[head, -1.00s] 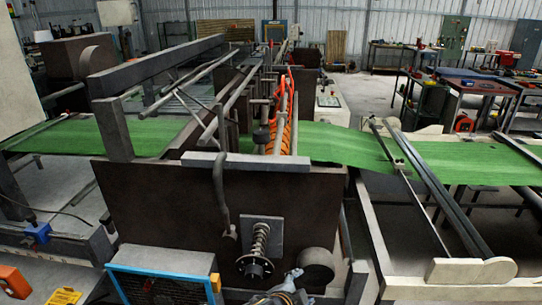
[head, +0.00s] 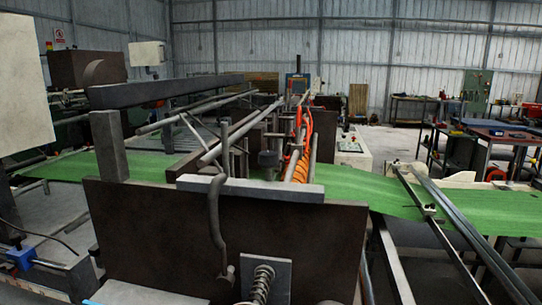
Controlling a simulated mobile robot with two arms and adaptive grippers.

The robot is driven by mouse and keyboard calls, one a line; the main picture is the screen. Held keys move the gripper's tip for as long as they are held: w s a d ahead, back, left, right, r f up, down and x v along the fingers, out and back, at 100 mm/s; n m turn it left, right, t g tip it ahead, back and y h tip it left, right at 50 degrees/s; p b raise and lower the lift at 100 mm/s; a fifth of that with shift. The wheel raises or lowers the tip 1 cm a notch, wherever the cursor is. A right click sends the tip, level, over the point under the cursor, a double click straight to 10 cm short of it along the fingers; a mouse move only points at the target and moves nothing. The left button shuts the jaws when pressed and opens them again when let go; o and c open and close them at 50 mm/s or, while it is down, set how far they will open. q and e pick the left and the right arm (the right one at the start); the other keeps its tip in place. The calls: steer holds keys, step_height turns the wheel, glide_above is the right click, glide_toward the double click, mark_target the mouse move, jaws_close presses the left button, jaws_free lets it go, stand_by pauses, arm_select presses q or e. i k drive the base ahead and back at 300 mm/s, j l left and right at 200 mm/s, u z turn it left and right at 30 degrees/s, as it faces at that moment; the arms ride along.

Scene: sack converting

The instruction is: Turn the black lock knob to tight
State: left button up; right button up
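A brown machine side panel (head: 150,240) fills the lower middle of the head view. A grey plate (head: 283,270) is mounted on it, with a coil spring on a shaft (head: 262,283) in front. The lower end of this shaft is cut off by the bottom edge, so any knob there is out of view. A small dark rounded part (head: 268,158) sits beside the orange roll (head: 300,165); I cannot tell whether it is a knob. Neither of my grippers is in view.
A green web (head: 350,188) runs across the machine from left to right. A curved grey pipe (head: 215,225) hangs on the panel. Dark rails (head: 455,225) slant down at the right. Workbenches (head: 495,130) stand at the back right, with open floor before them.

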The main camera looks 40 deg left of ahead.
mark_target(266, 158)
steer(key=i+u, duration=0.15)
steer(key=u, duration=0.2)
steer(key=i+u, duration=0.15)
steer(key=u, duration=0.2)
steer(key=i+l+u, duration=0.15)
steer(key=u, duration=0.15)
